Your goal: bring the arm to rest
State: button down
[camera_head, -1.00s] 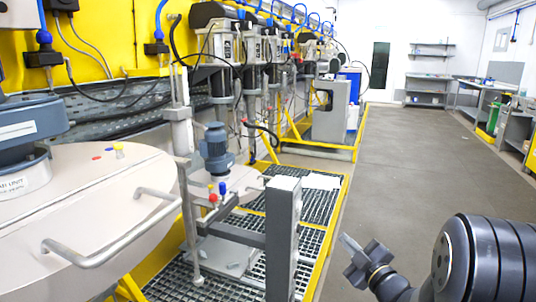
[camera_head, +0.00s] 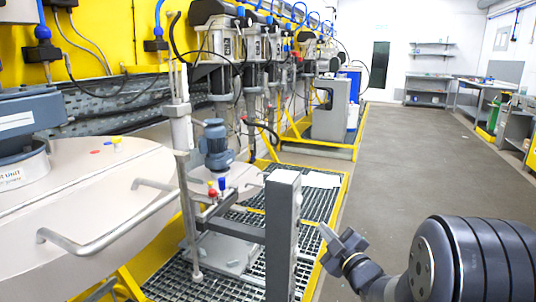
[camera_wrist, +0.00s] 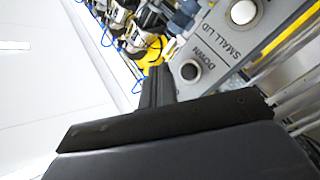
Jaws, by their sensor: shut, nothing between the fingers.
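My gripper (camera_head: 333,240) is in the lower right of the head view, in front of the floor and just right of the grey post (camera_head: 282,235). Its fingers are shut with nothing between them. In the wrist view my gripper (camera_wrist: 158,88) shows dark and close up, its fingers pointing up. Beside it is a grey panel (camera_wrist: 225,50) with a round button marked DOWN (camera_wrist: 190,70) and the words SMALL LID. I cannot tell whether the fingers touch the panel.
A large pale drum lid (camera_head: 85,190) with a tubular handle fills the left. A small agitator motor (camera_head: 215,145) stands behind the post, over a yellow-edged grating (camera_head: 318,215). The grey floor (camera_head: 420,150) to the right is clear.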

jog(key=p, duration=0.3)
jog(key=shift+a+r, duration=0.2)
jog(key=shift+w+a+p, duration=0.1)
jog(key=shift+p, duration=0.25)
